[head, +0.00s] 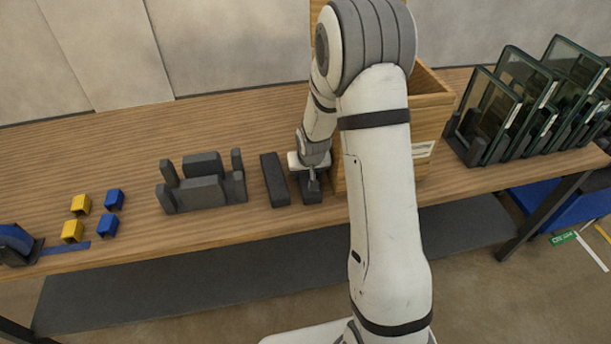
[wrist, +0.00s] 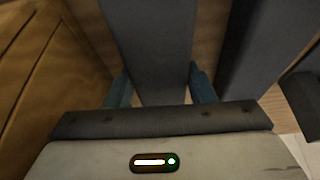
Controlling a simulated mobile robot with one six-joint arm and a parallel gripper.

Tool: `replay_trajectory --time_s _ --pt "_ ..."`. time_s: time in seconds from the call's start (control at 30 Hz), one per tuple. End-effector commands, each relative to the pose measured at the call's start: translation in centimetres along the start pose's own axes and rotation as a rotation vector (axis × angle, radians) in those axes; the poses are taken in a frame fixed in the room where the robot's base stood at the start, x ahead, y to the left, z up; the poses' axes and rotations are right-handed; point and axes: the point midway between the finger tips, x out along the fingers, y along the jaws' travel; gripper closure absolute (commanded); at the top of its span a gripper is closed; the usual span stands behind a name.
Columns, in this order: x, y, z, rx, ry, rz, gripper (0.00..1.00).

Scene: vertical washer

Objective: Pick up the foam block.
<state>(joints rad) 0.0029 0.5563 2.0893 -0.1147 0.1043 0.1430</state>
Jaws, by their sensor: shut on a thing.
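A dark grey foam block (head: 312,196) lies on the wooden table just left of the wooden crate. My gripper (head: 313,179) is over it, pointing down, and hides part of its top. In the wrist view the foam block (wrist: 156,45) runs lengthwise between the two fingers of my gripper (wrist: 161,86), which are shut on its sides. The block appears to be still at table level. A second, similar dark block (head: 274,180) lies parallel on the left, apart from the held one. It also shows at the right in the wrist view (wrist: 262,45).
The wooden crate (head: 432,112) stands close on the right of my gripper. Left are a dark slotted holder (head: 203,194) and several yellow and blue clips (head: 80,203). Framed glass panels (head: 490,115) stand in a rack at the far right. Bare table (head: 130,140) lies at the back left.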

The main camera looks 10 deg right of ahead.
Motion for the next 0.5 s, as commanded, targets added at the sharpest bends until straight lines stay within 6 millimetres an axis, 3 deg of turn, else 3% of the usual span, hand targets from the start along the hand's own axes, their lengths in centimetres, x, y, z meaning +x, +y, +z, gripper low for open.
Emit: replay_trajectory --time_s 0.33,0.5 --pt "-0.1 0.0 -0.1 0.001 0.001 0.0 0.72" --pt "-1.2 0.1 -0.6 0.001 0.003 0.001 0.72"
